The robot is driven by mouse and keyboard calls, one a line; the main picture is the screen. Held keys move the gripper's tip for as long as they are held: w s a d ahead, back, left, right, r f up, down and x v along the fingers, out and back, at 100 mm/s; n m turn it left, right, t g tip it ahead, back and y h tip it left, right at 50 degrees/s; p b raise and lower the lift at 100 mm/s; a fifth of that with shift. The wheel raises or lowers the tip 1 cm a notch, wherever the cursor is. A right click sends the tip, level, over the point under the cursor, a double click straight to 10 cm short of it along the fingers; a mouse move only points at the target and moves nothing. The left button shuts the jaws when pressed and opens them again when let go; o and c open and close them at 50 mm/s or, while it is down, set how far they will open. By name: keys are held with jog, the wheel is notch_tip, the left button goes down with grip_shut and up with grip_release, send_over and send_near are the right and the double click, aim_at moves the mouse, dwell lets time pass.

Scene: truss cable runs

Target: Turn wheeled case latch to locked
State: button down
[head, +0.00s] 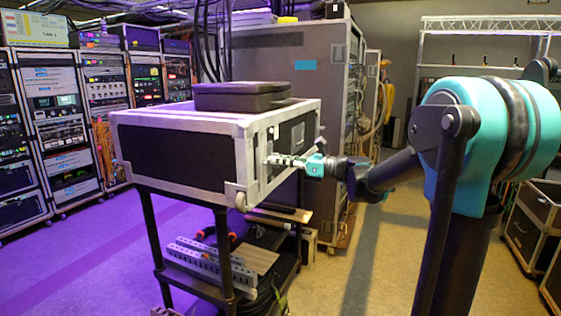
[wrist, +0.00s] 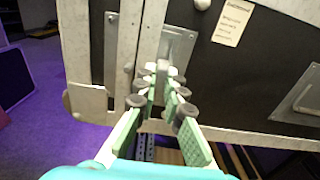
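The wheeled case (head: 180,121) is a black box with pale metal edges, raised on a dark stand. Its latch (wrist: 163,73) is a small pale handle on a metal plate (wrist: 178,48) on the case's dark end face. My gripper (wrist: 162,88) is at this face, with its green-padded fingers on either side of the latch handle. The fingertips are very close to the handle; I cannot tell whether they press on it. In the head view my gripper (head: 275,160) meets the right-hand face of the case, and its fingers hide the latch there.
A black flat case (head: 240,96) lies on top. A second metal plate (wrist: 302,100) and a label (wrist: 232,22) are on the same face. The stand's lower shelf holds grey slotted bars (head: 208,262). Equipment racks (head: 55,125) stand at left, and a tall grey case (head: 290,65) stands behind.

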jog(key=shift+n, duration=0.4)
jog(key=shift+s+f+n, duration=0.1)
jog(key=shift+n, duration=2.75)
jog(key=shift+s+f+n, duration=0.1)
jog(key=shift+n, duration=2.8)
jog(key=shift+s+f+n, duration=0.1)
jog(key=shift+n, duration=2.75)
jog(key=c, duration=1.6)
grip_release()
jog(key=v, duration=1.2)
